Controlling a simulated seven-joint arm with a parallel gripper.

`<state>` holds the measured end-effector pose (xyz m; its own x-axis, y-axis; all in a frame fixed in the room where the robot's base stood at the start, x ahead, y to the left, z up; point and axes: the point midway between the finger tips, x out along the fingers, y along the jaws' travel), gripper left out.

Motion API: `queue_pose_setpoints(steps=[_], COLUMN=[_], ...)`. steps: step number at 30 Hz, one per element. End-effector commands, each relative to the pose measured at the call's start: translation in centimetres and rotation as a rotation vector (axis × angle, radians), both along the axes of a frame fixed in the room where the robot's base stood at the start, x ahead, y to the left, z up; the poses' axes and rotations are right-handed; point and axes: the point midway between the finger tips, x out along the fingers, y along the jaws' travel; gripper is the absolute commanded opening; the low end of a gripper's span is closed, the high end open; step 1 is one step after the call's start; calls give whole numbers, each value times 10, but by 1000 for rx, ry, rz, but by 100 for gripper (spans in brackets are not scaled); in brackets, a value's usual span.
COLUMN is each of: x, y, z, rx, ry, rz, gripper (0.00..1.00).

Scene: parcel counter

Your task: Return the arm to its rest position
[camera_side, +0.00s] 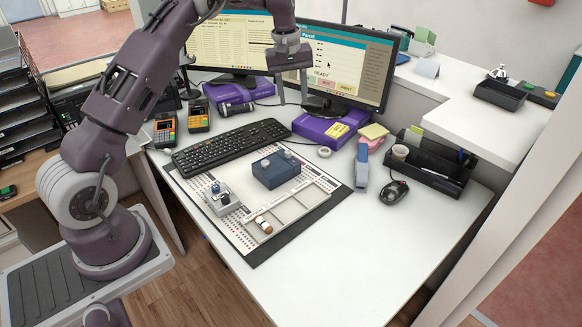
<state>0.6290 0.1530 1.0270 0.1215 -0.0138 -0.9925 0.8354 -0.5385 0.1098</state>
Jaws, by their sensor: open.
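My gripper (292,92) is raised at the top centre, in front of the two monitors. Its two fingers point down and are apart, with nothing visible between them. My arm rises from its base at the left and bends over to the right. Below the gripper, well clear of it, a pale printed board (297,209) lies on a black mat (330,200). On the board are a dark blue block (279,171), a small grey device with a blue top (222,199) and a small brown-and-white cylinder (263,224).
A left monitor (228,45) and a right monitor (350,62) stand behind the gripper. A keyboard (232,145), card terminals (199,115), purple boxes (318,131), a blue stapler-like object (361,168), a mouse (394,192) and a black organiser (432,170) surround the board. The front right desk is clear.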

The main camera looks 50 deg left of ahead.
Motion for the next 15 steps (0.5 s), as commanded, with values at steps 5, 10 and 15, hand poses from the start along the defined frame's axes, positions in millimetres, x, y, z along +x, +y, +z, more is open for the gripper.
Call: queue_pose_setpoints(steps=[5,10,15], x=[-81,-199,-312], y=[-81,-153,-192], z=[125,177,165], rx=[5,73,205], ry=[-133,-239,-314], rz=[-232,-524,-798], gripper=[42,42,42])
